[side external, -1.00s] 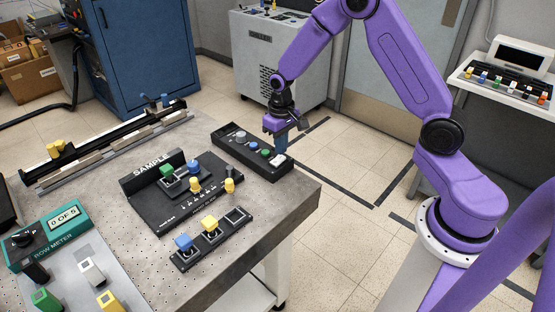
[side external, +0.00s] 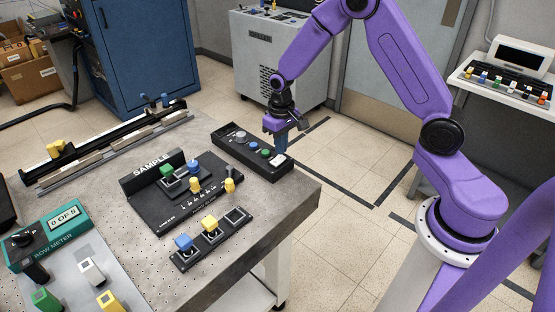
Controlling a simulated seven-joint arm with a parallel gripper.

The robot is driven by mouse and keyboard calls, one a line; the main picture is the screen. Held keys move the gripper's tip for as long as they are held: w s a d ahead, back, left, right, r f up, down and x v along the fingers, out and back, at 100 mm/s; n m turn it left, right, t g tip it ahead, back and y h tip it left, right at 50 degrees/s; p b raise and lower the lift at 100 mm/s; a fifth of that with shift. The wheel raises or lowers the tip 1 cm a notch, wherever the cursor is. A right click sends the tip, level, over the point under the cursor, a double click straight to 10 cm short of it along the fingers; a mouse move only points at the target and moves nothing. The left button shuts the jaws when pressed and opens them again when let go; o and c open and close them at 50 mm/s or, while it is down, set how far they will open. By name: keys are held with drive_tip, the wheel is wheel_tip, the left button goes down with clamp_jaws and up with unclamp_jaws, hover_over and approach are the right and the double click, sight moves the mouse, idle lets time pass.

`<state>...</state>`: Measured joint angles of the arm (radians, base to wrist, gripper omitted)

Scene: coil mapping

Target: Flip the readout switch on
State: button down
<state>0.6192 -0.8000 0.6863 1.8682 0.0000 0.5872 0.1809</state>
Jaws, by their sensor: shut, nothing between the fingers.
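A dark control box (side external: 252,155) lies along the far right edge of the grey table. Its top carries a grey round knob (side external: 241,134), a blue-white button (side external: 253,145), a green button (side external: 266,153) and a pale piece (side external: 278,159) at the near right end. My gripper (side external: 281,149) points down over that right end, with its fingers shut and empty. The fingertips are close to the pale piece; I cannot tell whether they touch it. The pale piece may be the readout switch, but it is too small and partly covered to tell its position.
A black SAMPLE board (side external: 180,215) with small coloured pieces lies left of the box. A black holder (side external: 212,240) with blue and yellow blocks sits in front. A green meter (side external: 50,235) reads "0 OF 5". The floor right of the table is clear.

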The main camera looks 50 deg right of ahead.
sight(281, 158)
drive_tip(key=shift+f, duration=0.9)
idle(0.7)
drive_tip(key=shift+r, duration=3.5)
drive_tip(key=s+a+r+n, duration=0.3)
drive_tip(key=s+a, duration=0.1)
drive_tip(key=s, duration=0.3)
drive_tip(key=s+a+r+n, duration=0.3)
drive_tip(key=s+a+r, duration=0.1)
drive_tip(key=s, duration=0.3)
drive_tip(key=s+d+r+n, duration=0.1)
drive_tip(key=s+n, duration=0.2)
drive_tip(key=s, duration=0.5)
drive_tip(key=s+r+n, duration=0.2)
drive_tip(key=s+n, duration=0.1)
drive_tip(key=s, duration=0.6)
drive_tip(key=shift+s+d+n, duration=0.3)
drive_tip(key=shift+d, duration=0.05)
